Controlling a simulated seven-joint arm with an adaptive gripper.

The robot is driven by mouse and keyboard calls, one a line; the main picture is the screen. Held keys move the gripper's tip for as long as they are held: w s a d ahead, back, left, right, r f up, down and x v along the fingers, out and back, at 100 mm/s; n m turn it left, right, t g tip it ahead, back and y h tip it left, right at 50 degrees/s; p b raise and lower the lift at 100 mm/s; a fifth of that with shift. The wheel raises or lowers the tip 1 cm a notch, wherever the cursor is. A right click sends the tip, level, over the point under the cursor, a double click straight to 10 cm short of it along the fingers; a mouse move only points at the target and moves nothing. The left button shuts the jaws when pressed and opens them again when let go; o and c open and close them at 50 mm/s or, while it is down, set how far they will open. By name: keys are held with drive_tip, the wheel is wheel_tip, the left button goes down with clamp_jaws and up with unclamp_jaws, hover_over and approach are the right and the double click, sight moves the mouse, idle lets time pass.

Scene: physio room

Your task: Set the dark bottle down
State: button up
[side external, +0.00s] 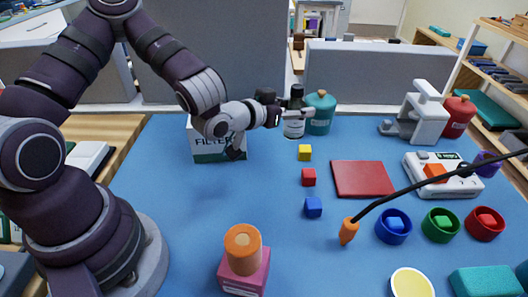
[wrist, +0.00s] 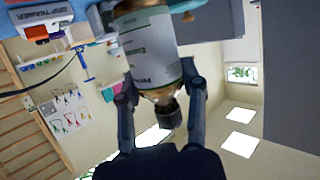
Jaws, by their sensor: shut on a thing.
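The dark bottle (side external: 294,113), with a pale label and a black cap, stands upright at the back of the blue table. My gripper (side external: 278,108) is shut on it, reaching in from the left. In the wrist view the bottle (wrist: 150,50) lies between my two fingers (wrist: 158,88), its label facing the camera and its cap end toward my palm. The bottle's base is at or very close to the blue surface (side external: 270,185); I cannot tell whether it touches.
A teal jar (side external: 320,113) is just right of the bottle. A white filter box (side external: 217,143) is to the left, below my wrist. The surface left of the cubes is clear.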

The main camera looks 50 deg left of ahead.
drive_tip(key=shift+n+y, duration=0.4)
drive_tip(key=shift+y, duration=0.2)
drive_tip(key=r, duration=0.2)
drive_tip(key=a+r, duration=0.1)
drive_tip(key=r, duration=0.1)
drive_tip(key=s+r, duration=0.1)
drive_tip(key=r, duration=0.1)
drive_tip(key=shift+a+r, duration=0.25)
drive_tip(key=shift+r, duration=0.15)
drive_tip(key=s+a+r+n+y, duration=0.2)
drive_tip(key=s+r+n+y, duration=0.15)
drive_tip(key=r, duration=0.25)
drive_tip(key=s+a+f+n+g+y, duration=0.1)
drive_tip(key=a+f+y, duration=0.1)
drive_tip(key=a, duration=0.2)
drive_tip(key=s+a+f+n+g+y, duration=0.1)
drive_tip(key=a+f+n+g+y, duration=0.1)
drive_tip(key=a, duration=0.2)
drive_tip(key=s+a+f+n+g+y, duration=0.1)
drive_tip(key=s+a+n+y, duration=0.1)
drive_tip(key=a, duration=0.1)
drive_tip(key=shift+s+a+f+g, duration=0.1)
drive_tip(key=shift+a+f+g, duration=0.3)
drive_tip(key=s+a+f+n+g+y, duration=0.4)
drive_tip(key=s+a+f+n+g, duration=0.45)
drive_tip(key=s+a+g, duration=0.2)
drive_tip(key=shift+t, duration=0.35)
drive_tip(key=f, duration=0.7)
drive_tip(key=shift+s+d+f, duration=0.15)
drive_tip(key=shift+s, duration=0.15)
